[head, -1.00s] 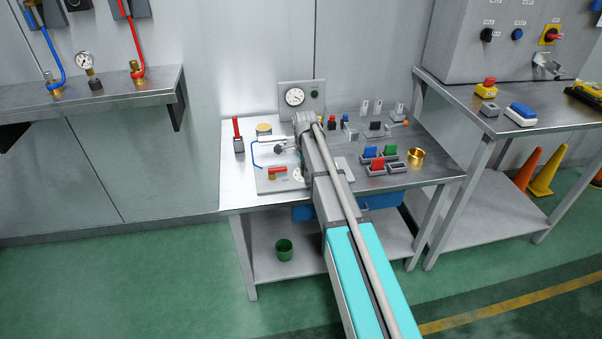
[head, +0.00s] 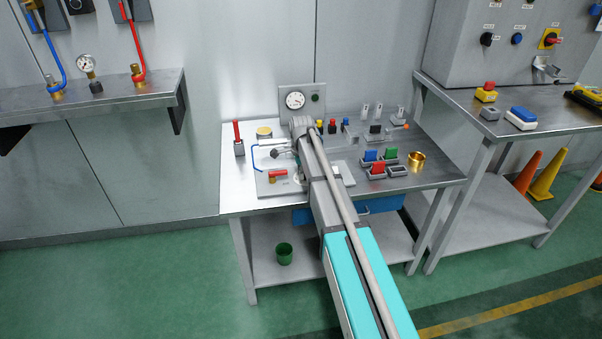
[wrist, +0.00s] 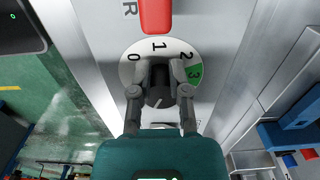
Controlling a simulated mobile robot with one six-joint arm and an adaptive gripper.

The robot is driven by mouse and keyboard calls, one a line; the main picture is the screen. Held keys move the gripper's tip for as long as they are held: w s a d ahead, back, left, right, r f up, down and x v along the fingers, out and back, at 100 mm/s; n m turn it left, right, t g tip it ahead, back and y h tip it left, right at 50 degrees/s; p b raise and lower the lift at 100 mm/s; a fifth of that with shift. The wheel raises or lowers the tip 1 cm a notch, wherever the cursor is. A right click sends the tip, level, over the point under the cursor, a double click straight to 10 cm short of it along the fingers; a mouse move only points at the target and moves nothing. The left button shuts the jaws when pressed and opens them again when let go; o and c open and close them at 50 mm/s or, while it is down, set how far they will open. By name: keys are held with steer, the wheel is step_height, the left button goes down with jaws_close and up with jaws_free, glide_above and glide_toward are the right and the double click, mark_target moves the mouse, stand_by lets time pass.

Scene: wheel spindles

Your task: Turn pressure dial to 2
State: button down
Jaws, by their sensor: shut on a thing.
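The pressure dial (wrist: 134,72) is a white disc marked 0, 1, 2 and a green 3, in the wrist view. Its dark knob (wrist: 158,98) sits in the middle, with a pale line on its face. I cannot tell for sure which number the line points to. My gripper (wrist: 160,75) is shut on the knob, one finger on each side, between the 0 side and the 2 side. The fingers hide parts of the disc. In the head view my arm covers most of the dial.
A red handle (wrist: 156,14) lies just beyond the dial in the wrist view. In the head view the bench also bears a gauge (head: 295,100), a red lever (head: 238,138), coloured switch blocks (head: 377,168) and a brass ring (head: 416,160). A green cup (head: 285,253) stands on the lower shelf.

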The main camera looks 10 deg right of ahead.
steer(key=shift+d, duration=0.8)
steer(key=shift+n, duration=1.6)
steer(key=shift+c, duration=1.8)
jaws_free()
steer(key=shift+w+d, duration=0.15)
steer(key=shift+o, duration=0.5)
steer(key=shift+d, duration=0.15)
steer(key=shift+a, duration=0.2)
